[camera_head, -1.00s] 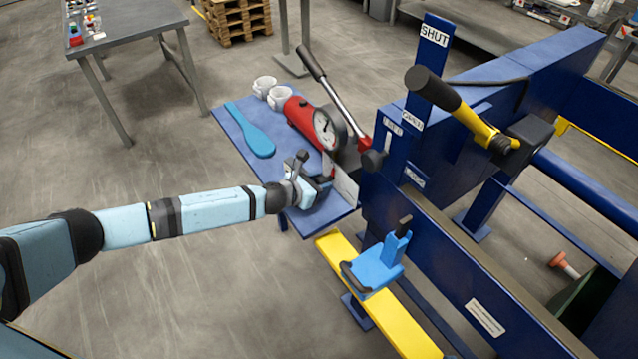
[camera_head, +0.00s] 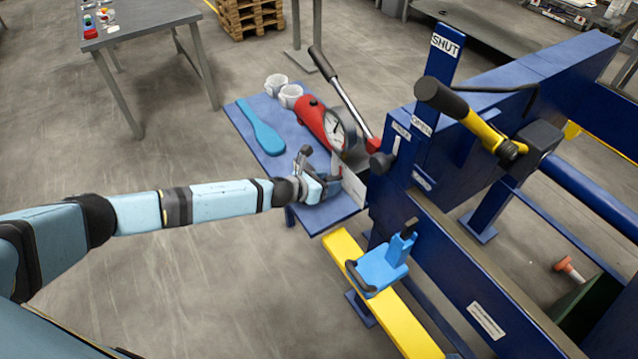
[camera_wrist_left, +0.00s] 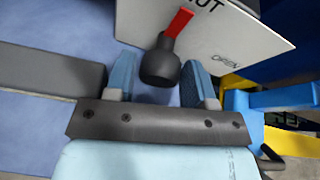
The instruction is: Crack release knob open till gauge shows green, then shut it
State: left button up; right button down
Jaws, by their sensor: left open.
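The release knob (camera_wrist_left: 160,66) is black with a red pointer (camera_wrist_left: 178,23); in the left wrist view the pointer reaches toward the partly cut-off SHUT label. The white plate (camera_wrist_left: 225,30) behind it also reads OPEN. My left gripper (camera_wrist_left: 152,88) is open, with one blue finger on each side of the knob; I cannot tell whether they touch it. In the head view my left gripper (camera_head: 316,172) is beside the plate (camera_head: 352,187) and hides the knob. The round gauge (camera_head: 337,128) is on the red pump (camera_head: 312,115); its needle is too small to read. My right gripper is not in view.
The blue shelf (camera_head: 250,155) also holds a light-blue paddle (camera_head: 262,130) and two white cups (camera_head: 290,95). The pump lever (camera_head: 340,85) rises behind the gauge. The blue press (camera_head: 560,70) stands right, with a blue bracket (camera_head: 380,268) above a yellow beam (camera_head: 400,325).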

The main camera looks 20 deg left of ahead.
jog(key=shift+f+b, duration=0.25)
jog(key=shift+b, duration=0.15)
pick_arm(q)
jog(key=v, duration=1.3)
jog(key=shift+s+a+r, duration=0.2)
jog(key=shift+a, duration=0.1)
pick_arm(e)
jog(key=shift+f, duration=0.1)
pick_arm(q)
jog(key=s+d+f+n+p, duration=0.2)
jog(key=s+d+n, duration=1)
jog(key=n, duration=0.6)
jog(key=s+a+f+n+y, duration=0.2)
jog(key=s+n, duration=0.4)
jog(key=n, duration=0.4)
jog(key=s+a+f+n+y+p, duration=0.1)
jog(key=s+a+f+n+y, duration=0.1)
jog(key=s+n, duration=0.4)
jog(key=n, duration=0.4)
jog(key=shift+a, duration=0.3)
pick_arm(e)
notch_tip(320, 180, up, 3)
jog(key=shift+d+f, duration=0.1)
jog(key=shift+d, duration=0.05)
pick_arm(q)
jog(key=shift+s, duration=0.1)
